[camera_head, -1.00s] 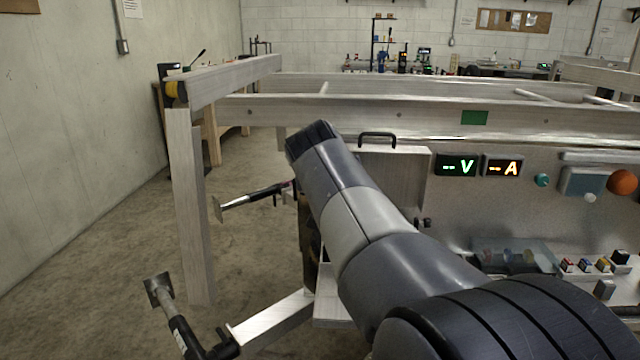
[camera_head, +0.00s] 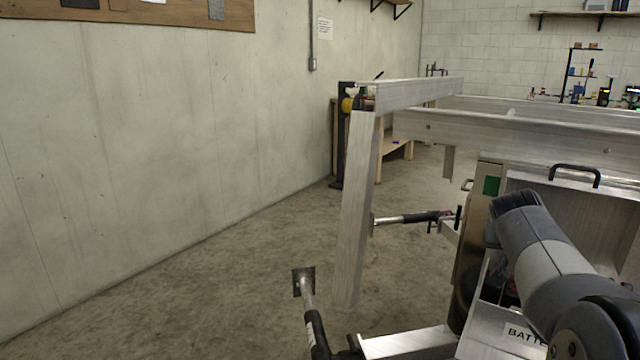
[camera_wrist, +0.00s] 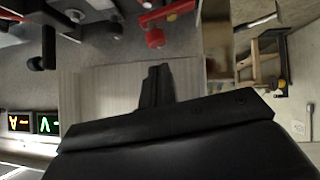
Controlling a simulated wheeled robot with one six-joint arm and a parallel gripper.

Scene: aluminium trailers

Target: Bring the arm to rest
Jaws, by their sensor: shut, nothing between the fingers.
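My gripper (camera_wrist: 156,88) shows in the wrist view as a black body with two narrow fingers side by side. The fingers are shut with nothing between them. Behind them is a pale metal panel; I cannot tell the distance to it. In the head view my dark and light grey arm is at the lower right, bent up and leftward in front of the trailer frame. My gripper cannot be made out there.
The aluminium trailer frame (camera_head: 520,127) stands at the right, with an upright post (camera_head: 357,215) in front. A jack leg (camera_head: 307,300) sticks out low. A battery box (camera_head: 500,320) is beside my arm. Lit displays (camera_wrist: 33,123) show in the wrist view. Concrete floor at left is clear.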

